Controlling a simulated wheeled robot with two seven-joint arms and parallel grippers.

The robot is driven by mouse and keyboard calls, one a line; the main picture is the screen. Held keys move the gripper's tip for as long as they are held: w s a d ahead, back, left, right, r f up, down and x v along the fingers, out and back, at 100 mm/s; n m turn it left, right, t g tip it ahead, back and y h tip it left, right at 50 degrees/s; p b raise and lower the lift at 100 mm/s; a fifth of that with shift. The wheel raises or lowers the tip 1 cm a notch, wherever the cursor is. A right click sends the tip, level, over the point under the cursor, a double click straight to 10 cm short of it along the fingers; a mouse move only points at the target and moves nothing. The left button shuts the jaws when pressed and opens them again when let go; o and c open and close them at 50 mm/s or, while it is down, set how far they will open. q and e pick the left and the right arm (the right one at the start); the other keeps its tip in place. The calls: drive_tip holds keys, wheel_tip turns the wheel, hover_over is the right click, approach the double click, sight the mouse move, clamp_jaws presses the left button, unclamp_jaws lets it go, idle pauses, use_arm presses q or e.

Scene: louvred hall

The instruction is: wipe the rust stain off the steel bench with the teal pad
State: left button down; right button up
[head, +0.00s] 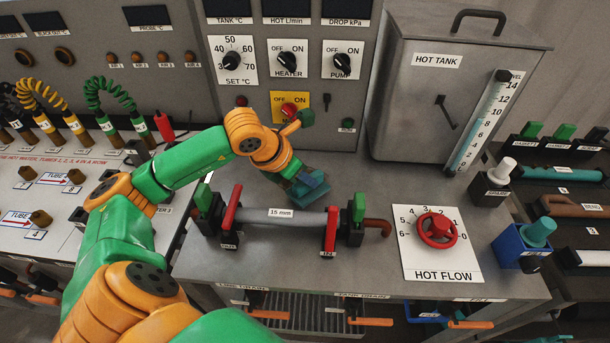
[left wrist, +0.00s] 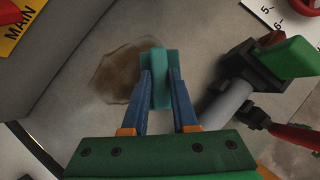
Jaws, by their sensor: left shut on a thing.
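The teal pad (left wrist: 160,78) is held between the blue fingers of my left gripper (left wrist: 161,90), which is shut on it. In the head view, the pad (head: 319,191) and my left gripper (head: 304,184) are low over the steel bench (head: 372,262), behind the 15 mm tube. The brown rust stain (left wrist: 118,73) shows in the left wrist view, mostly left of the pad, and the pad overlaps its right edge. I cannot tell whether the pad touches the bench. In the head view I cannot make out the stain. My right gripper is not in view.
The 15 mm tube (head: 285,217) in its clamps lies just in front of the pad. The control panel (head: 290,75) rises behind it. The hot tank (head: 425,105) stands at the back right. The hot flow plate with a red handwheel (head: 437,230) is front right.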

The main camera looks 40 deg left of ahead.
use_arm(q)
drive_tip(key=shift+f+b, duration=0.65)
